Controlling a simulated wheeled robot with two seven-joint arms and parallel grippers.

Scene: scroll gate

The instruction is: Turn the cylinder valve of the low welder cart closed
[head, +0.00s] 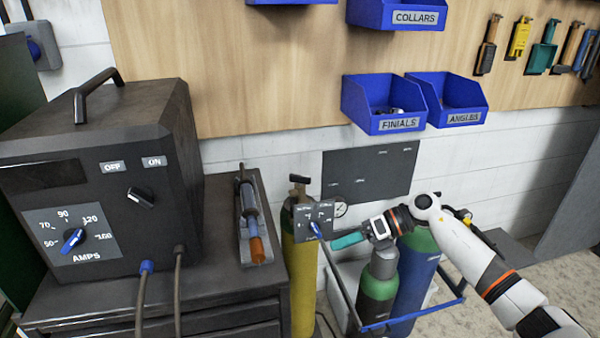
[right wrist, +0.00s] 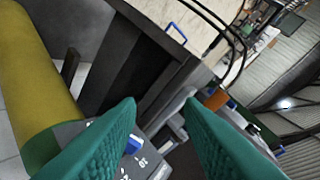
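The cylinder valve shows as a blue handle (head: 316,229) on a small grey marked plate (head: 307,214), in front of the yellow cylinder (head: 302,275) in the head view. My right gripper (head: 343,241) is just right of the plate, its teal fingers pointing left toward the handle. In the right wrist view, the fingers (right wrist: 162,102) are spread apart with nothing held between them. The blue handle (right wrist: 133,144) shows beside the left finger, partly hidden by it; contact cannot be told. My left gripper is out of view.
The black welder (head: 110,180) stands on a dark drawer cabinet (head: 240,292) at left, with a torch (head: 250,215) on top. A dark green-topped cylinder (head: 377,290) and a blue cylinder (head: 417,270) stand below my right arm. A blue cart rail (head: 410,317) runs in front.

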